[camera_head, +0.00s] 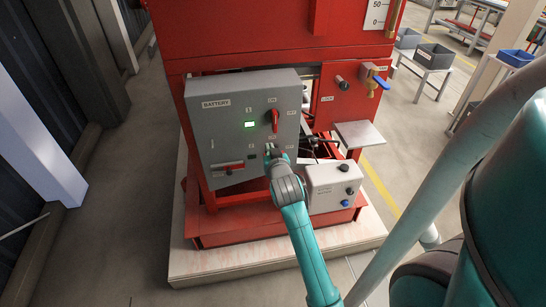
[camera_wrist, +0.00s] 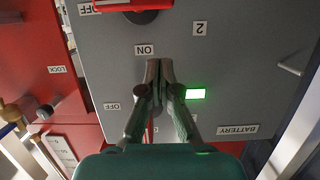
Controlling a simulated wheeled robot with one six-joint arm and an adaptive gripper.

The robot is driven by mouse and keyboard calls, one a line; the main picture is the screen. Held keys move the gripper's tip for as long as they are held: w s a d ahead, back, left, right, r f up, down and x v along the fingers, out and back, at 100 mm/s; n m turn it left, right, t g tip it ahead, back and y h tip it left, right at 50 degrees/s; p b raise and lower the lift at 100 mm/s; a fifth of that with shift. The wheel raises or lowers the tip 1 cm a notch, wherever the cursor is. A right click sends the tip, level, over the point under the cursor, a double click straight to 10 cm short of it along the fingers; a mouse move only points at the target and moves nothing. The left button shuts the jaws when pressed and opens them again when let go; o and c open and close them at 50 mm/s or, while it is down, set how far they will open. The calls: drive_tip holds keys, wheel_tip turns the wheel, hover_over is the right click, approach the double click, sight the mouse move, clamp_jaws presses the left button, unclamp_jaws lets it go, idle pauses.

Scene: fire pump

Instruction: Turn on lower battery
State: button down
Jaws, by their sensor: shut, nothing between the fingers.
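The grey battery panel (camera_head: 222,130) is mounted on the red frame, with a BATTERY label at its top left. Its upper red rotary switch (camera_head: 274,121) has an upright handle in the head view; my fingers mostly hide it in the wrist view. The lower switch (camera_wrist: 140,14) is cut off by the top edge of the wrist view, which is upside down. Its red handle points towards the OFF label, with an ON label (camera_wrist: 145,50) on another side. My gripper (camera_wrist: 160,70) is shut and empty before the panel, near the lower switch, which it hides in the head view.
A green lamp (camera_head: 250,124) is lit on the panel; a red handle (camera_head: 228,167) sits low left. A pale box (camera_head: 334,187) with knobs stands at the lower right. A blue-handled valve (camera_head: 376,83) is at the upper right. Open floor lies left.

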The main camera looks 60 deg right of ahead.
drive_tip(key=f, duration=0.3)
drive_tip(key=w+d+f, duration=0.1)
drive_tip(key=shift+d+f, duration=0.1)
drive_tip(key=shift+f, duration=0.1)
